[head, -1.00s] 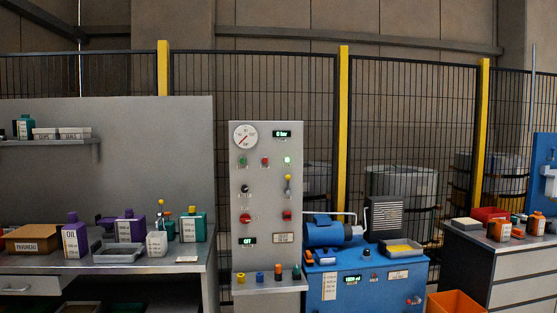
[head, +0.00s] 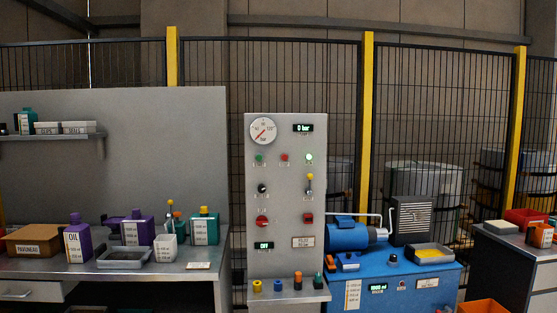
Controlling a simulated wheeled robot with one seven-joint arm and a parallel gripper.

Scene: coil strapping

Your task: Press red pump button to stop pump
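The grey control panel (head: 286,220) stands upright in the middle of the head view. Near its top are a round pressure gauge (head: 263,131) and a green display (head: 303,128) that seems to read 0 bar. Lower down are a red rotary switch (head: 262,222), another red control (head: 308,218) and a display (head: 264,246) reading OFF. The blue pump unit (head: 410,284) stands to the right of the panel. My gripper is not in view.
A workbench (head: 120,272) with bottles, a tray (head: 125,257) and a brown box (head: 33,241) is at left. Small colored parts stand on the panel's ledge (head: 288,296). An orange bin (head: 482,307) is at lower right. A mesh fence closes the back.

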